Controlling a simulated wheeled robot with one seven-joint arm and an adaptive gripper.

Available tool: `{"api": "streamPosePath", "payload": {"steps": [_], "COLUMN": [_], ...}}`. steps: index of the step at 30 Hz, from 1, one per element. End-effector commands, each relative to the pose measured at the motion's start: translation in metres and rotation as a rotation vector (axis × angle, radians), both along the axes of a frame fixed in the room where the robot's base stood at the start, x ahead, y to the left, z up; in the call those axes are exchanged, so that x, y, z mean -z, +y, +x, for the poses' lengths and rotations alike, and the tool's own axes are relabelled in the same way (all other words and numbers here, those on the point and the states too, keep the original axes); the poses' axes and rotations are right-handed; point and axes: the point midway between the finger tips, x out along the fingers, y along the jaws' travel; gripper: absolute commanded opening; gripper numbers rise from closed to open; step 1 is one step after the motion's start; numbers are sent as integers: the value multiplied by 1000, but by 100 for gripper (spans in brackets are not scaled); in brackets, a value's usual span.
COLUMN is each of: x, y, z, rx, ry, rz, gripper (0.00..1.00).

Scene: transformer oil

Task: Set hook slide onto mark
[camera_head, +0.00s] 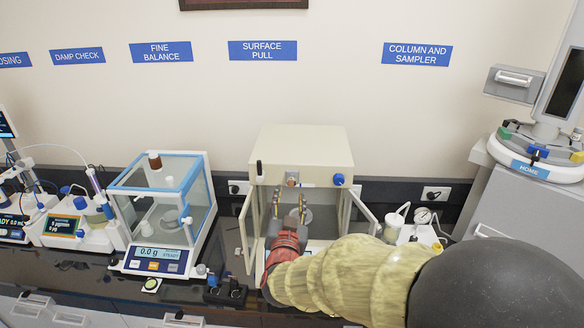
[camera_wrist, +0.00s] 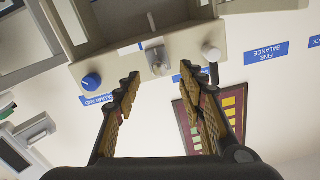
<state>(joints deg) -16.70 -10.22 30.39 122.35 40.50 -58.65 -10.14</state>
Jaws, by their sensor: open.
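The hook slide (camera_wrist: 157,57) looks like a small grey metal block with a peg on the front face of the cream surface-pull instrument (camera_head: 302,145). It also shows in the head view (camera_head: 292,179). A pale strip (camera_wrist: 128,49) with a thin blue line runs beside it in the wrist view; I take the line as the mark, but cannot tell the exact offset. My gripper (camera_wrist: 160,76) is open and empty, its fingertips on either side of the slide's lower end as pictured, with gaps. In the head view my gripper (camera_head: 290,212) is below the slide, before the open cabinet.
Open glass doors (camera_head: 246,231) and (camera_head: 360,205) stand on both sides of my arm. The fine balance (camera_head: 155,262) is left; small sampler items (camera_head: 395,222) are right.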

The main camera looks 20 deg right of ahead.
Motion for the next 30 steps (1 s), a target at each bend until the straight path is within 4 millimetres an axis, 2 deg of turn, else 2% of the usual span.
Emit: {"api": "streamPosePath", "payload": {"steps": [5,18,22,30], "x": [-3,-4,-4,-3], "y": [-6,-24,-26,-27], "z": [9,66,73,74], "rx": [21,20,19,17], "ry": [-15,-16,-16,-15], "rz": [-10,-10,-9,-9], "gripper": [40,40,40,40]}}
